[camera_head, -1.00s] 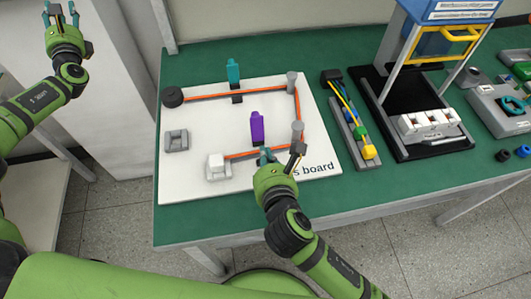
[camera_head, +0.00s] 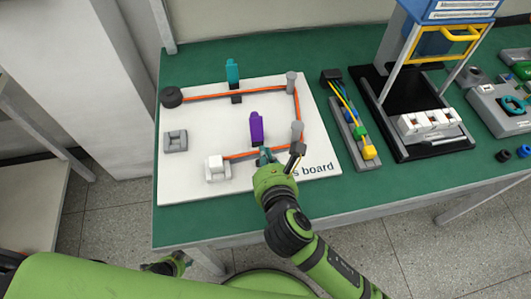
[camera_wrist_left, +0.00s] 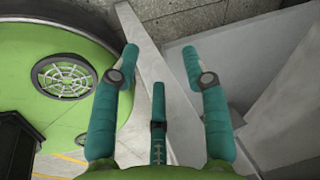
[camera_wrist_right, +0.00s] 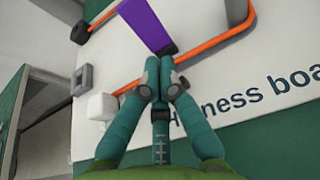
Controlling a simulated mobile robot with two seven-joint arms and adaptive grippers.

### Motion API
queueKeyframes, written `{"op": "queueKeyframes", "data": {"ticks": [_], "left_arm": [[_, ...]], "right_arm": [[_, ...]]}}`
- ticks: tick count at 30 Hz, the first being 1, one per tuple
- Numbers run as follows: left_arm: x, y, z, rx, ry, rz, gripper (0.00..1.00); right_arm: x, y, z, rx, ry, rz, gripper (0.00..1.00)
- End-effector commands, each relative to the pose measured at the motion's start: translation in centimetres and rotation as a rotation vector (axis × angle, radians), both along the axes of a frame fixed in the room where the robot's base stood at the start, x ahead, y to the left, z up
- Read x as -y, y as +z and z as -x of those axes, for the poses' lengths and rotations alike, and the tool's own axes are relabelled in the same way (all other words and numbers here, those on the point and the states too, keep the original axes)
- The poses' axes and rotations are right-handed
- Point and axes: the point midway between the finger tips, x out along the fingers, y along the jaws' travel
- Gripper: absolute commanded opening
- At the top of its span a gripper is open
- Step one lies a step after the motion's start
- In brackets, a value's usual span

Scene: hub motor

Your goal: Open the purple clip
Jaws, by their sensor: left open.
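The purple clip (camera_head: 256,129) stands upright on the white board (camera_head: 190,190), near the orange cable. It also shows at the top of the right wrist view (camera_wrist_right: 148,22). My right gripper (camera_head: 265,155) is at the near side of the clip's lower end. In the right wrist view its fingers (camera_wrist_right: 153,62) are shut together, tips close to the clip; I cannot tell whether they touch it. My left gripper (camera_wrist_left: 162,62) is open and empty, low beside my base and off the table. Only part of it shows at the bottom of the head view.
A teal clip (camera_head: 233,73) stands farther back on the board. The orange cable (camera_head: 298,105) runs around grey posts, with a black round part (camera_head: 172,97) at one end. White and grey holders (camera_head: 217,167) sit left. A wire tray (camera_head: 352,130) stands right of the board.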

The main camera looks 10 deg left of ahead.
Motion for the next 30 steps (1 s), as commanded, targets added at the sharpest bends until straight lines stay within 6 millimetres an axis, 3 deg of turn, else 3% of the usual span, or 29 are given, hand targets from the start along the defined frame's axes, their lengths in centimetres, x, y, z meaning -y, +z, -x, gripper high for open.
{"op": "queueKeyframes", "data": {"ticks": [1, 3, 9, 15, 19, 22, 30], "left_arm": [[2.6, -1.1, 4.5, -0.046, 0.111, 0.066, 0.46], [5.6, -1.8, 8.5, -0.1, 0.279, 0.13, 0.46], [8.9, -2.0, 12.4, -0.203, 0.573, 0.169, 0.46], [9.6, -2.3, 14.0, -0.246, 0.684, 0.169, 0.46], [9.6, -2.9, 14.1, -0.249, 0.692, 0.168, 0.46], [9.6, -1.6, 14.0, -0.249, 0.69, 0.167, 0.46], [9.6, -2.1, 14.0, -0.248, 0.688, 0.167, 0.46]], "right_arm": [[0.0, 0.0, 0.0, 0.0, 0.0, 0.0, 0.0], [0.0, 0.0, 0.0, 0.0, 0.0, 0.0, 0.0], [0.0, 0.0, 0.0, 0.0, 0.0, 0.0, 0.0], [0.1, -0.4, 0.1, 0.016, -0.001, -0.003, 0.0], [0.2, -1.1, 0.4, 0.074, -0.001, -0.02, 0.0], [0.2, -0.9, 0.6, 0.093, 0.002, -0.025, 0.0], [0.2, -1.3, 0.5, 0.094, 0.0, -0.031, 0.0]]}}
